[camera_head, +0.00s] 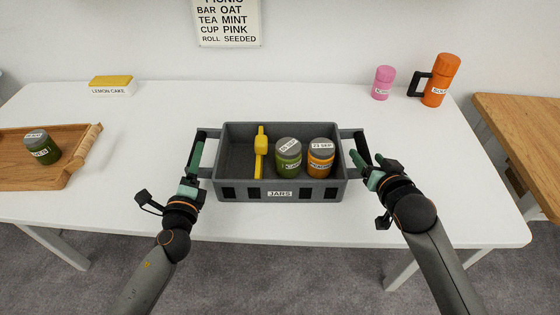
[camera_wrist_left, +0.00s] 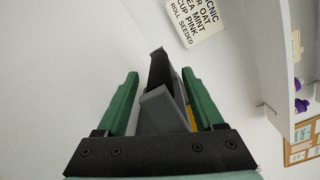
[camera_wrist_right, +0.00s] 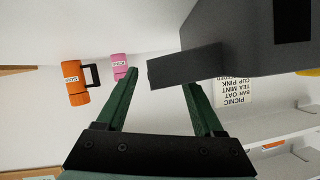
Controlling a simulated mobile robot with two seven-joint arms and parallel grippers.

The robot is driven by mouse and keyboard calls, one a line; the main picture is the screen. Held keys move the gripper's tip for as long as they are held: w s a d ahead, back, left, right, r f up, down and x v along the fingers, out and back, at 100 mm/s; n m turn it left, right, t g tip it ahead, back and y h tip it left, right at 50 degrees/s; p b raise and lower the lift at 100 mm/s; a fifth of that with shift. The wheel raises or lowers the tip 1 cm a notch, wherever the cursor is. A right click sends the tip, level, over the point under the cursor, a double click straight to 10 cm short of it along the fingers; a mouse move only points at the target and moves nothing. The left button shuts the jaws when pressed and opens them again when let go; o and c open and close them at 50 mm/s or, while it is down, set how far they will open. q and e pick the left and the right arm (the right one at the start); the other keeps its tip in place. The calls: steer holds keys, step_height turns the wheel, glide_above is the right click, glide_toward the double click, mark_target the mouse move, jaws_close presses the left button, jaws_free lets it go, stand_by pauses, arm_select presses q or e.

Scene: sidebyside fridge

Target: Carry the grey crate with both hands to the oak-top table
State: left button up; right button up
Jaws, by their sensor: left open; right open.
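The grey crate (camera_head: 238,191), labelled JARS, stands on the white table. It holds a green jar (camera_head: 288,160), an orange jar (camera_head: 320,162) and a yellow tool-like item (camera_head: 260,150). My left gripper (camera_head: 196,160) is open at the crate's left handle; in the left wrist view the handle (camera_wrist_left: 160,100) lies between the fingers. My right gripper (camera_head: 368,160) is open at the right handle; in the right wrist view the handle (camera_wrist_right: 182,66) reaches between the fingers. The oak-top table (camera_head: 520,125) is at the right edge, only partly in view.
The white table (camera_head: 430,160) also bears a wooden tray (camera_head: 70,165) with a green jar (camera_head: 40,147) at left, a lemon cake box (camera_head: 111,86), a pink cup (camera_head: 383,83) and an orange flask (camera_head: 438,80) at the back. A narrow gap separates the two tables.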

mark_target(202, 133)
arm_select(q)
steer(key=shift+w, duration=1.9)
arm_select(e)
steer(key=shift+x, duration=1.9)
arm_select(q)
steer(key=shift+c, duration=0.3)
arm_select(e)
steer(key=shift+c, duration=0.3)
arm_select(q)
jaws_close()
arm_select(e)
jaws_close()
arm_select(q)
steer(key=shift+w+r, duration=0.1)
steer(key=shift+r, duration=0.15)
arm_select(e)
steer(key=shift+w+r, duration=0.1)
steer(key=shift+r, duration=0.15)
